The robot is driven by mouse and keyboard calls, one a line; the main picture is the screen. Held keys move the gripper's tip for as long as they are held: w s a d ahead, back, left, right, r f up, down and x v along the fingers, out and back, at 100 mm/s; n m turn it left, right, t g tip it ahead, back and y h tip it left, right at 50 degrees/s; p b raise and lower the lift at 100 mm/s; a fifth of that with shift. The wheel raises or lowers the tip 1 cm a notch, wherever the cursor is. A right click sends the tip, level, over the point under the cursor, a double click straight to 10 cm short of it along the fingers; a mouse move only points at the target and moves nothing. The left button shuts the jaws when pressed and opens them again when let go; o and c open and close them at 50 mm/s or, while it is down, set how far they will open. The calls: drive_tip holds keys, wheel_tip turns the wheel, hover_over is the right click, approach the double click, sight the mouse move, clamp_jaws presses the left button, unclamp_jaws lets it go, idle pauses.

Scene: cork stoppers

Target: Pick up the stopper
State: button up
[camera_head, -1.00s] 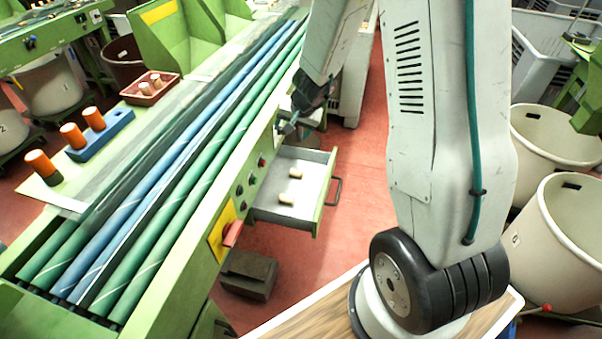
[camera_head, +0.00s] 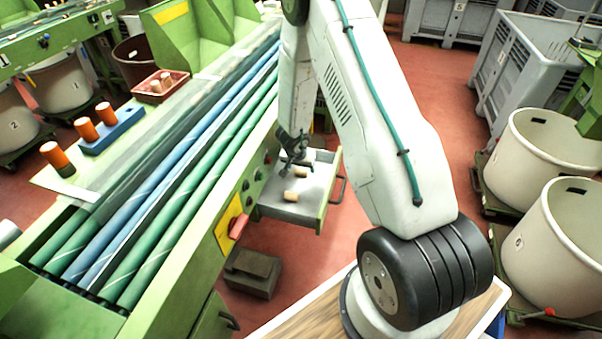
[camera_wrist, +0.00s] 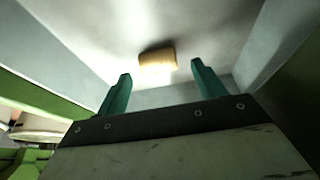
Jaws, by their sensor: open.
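In the head view, a pale cork stopper (camera_head: 291,197) lies in the open grey drawer (camera_head: 318,190). A second stopper (camera_head: 300,172) lies farther back in it, close to my gripper (camera_head: 294,162). My gripper is over the back part of the drawer, pointing down. In the wrist view, the two teal fingers of my gripper (camera_wrist: 160,70) are apart with nothing between them. One stopper (camera_wrist: 157,57) lies on the drawer floor beyond the fingertips, roughly centred between them. I cannot tell which of the two stoppers it is.
The drawer's side walls (camera_wrist: 282,50) rise on both sides of my gripper. The green machine (camera_head: 215,270) with blue and green rollers stands at left. It carries a red tray (camera_head: 148,97) with stoppers and a blue block (camera_head: 108,140) with orange-topped cylinders. Bins stand at right.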

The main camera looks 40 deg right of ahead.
drive_tip(key=shift+x, duration=0.95)
drive_tip(key=shift+c, duration=0.3)
drive_tip(key=c, duration=1)
drive_tip(key=shift+r, duration=0.15)
